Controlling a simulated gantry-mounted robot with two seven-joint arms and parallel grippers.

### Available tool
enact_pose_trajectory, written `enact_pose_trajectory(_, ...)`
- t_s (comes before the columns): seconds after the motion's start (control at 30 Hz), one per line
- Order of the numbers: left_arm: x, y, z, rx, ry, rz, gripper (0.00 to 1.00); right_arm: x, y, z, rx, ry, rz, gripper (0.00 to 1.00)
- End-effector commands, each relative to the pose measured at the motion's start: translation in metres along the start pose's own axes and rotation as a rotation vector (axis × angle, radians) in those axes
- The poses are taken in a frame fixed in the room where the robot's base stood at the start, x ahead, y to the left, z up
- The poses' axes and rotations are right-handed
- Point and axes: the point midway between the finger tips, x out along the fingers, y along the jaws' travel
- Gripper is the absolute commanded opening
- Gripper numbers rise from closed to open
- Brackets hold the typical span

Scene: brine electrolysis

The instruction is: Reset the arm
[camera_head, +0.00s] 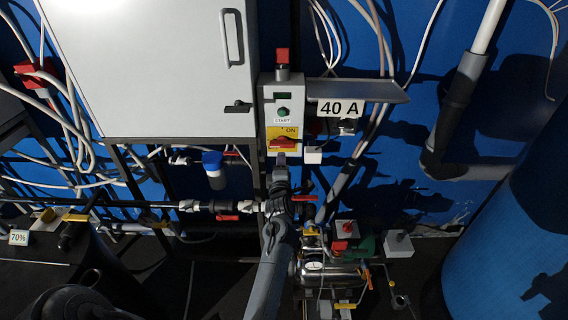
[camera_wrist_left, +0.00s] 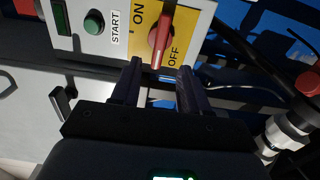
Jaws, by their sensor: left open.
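My left gripper (camera_wrist_left: 157,85) is open in the left wrist view, its two dark fingers apart just below the control box (camera_wrist_left: 90,50). The red rotary switch (camera_wrist_left: 160,32) on its yellow ON/OFF plate (camera_wrist_left: 180,45) lies just beyond the fingertips, and nothing shows between the fingers. In the head view my left arm reaches up from the bottom middle, and the gripper (camera_head: 281,160) sits just under the red switch (camera_head: 283,143). The green START button (camera_wrist_left: 94,22) is beside the yellow plate. My right gripper is not seen.
A grey cabinet (camera_head: 150,70) hangs at upper left of the box. A 40 A sign (camera_head: 341,107) is on the right. Pipes with red-handled valves (camera_head: 227,217) run close to my arm. A pump (camera_head: 330,272) is at lower right, and a blue tank (camera_head: 505,240) stands far right.

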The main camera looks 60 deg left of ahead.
Motion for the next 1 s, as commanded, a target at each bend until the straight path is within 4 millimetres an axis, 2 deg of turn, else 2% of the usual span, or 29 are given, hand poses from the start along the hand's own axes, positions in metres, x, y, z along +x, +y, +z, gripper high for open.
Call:
enact_pose_trajectory(0.13,0.000,-0.001,0.000,0.001,0.000,-0.001,0.45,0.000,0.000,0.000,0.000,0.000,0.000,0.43)
enact_pose_trajectory(0.23,-0.002,-0.009,-0.004,0.013,0.001,-0.010,0.45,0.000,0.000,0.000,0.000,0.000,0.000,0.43)
enact_pose_trajectory(0.33,-0.008,-0.030,-0.017,0.053,0.004,-0.032,0.45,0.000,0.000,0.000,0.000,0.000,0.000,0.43)
enact_pose_trajectory(0.43,-0.018,-0.060,-0.034,0.138,-0.010,-0.055,0.45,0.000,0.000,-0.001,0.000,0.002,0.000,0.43)
enact_pose_trajectory(0.57,-0.042,-0.075,-0.049,0.287,-0.075,-0.026,0.45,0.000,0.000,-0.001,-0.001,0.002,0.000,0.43)
enact_pose_trajectory(0.67,-0.073,-0.082,-0.039,0.420,-0.199,-0.024,0.45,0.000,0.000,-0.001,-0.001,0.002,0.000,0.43)
enact_pose_trajectory(0.77,-0.120,-0.098,-0.017,0.601,-0.378,-0.067,0.45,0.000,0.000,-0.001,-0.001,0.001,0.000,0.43)
enact_pose_trajectory(0.9,-0.215,-0.130,0.016,0.912,-0.692,-0.159,0.45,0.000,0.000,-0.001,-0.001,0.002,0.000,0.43)
enact_pose_trajectory(0.97,-0.258,-0.142,0.025,1.041,-0.828,-0.192,0.45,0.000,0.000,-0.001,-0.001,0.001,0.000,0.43)
enact_pose_trajectory(1.0,-0.288,-0.148,0.028,1.124,-0.919,-0.211,0.45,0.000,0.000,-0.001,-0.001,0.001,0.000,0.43)
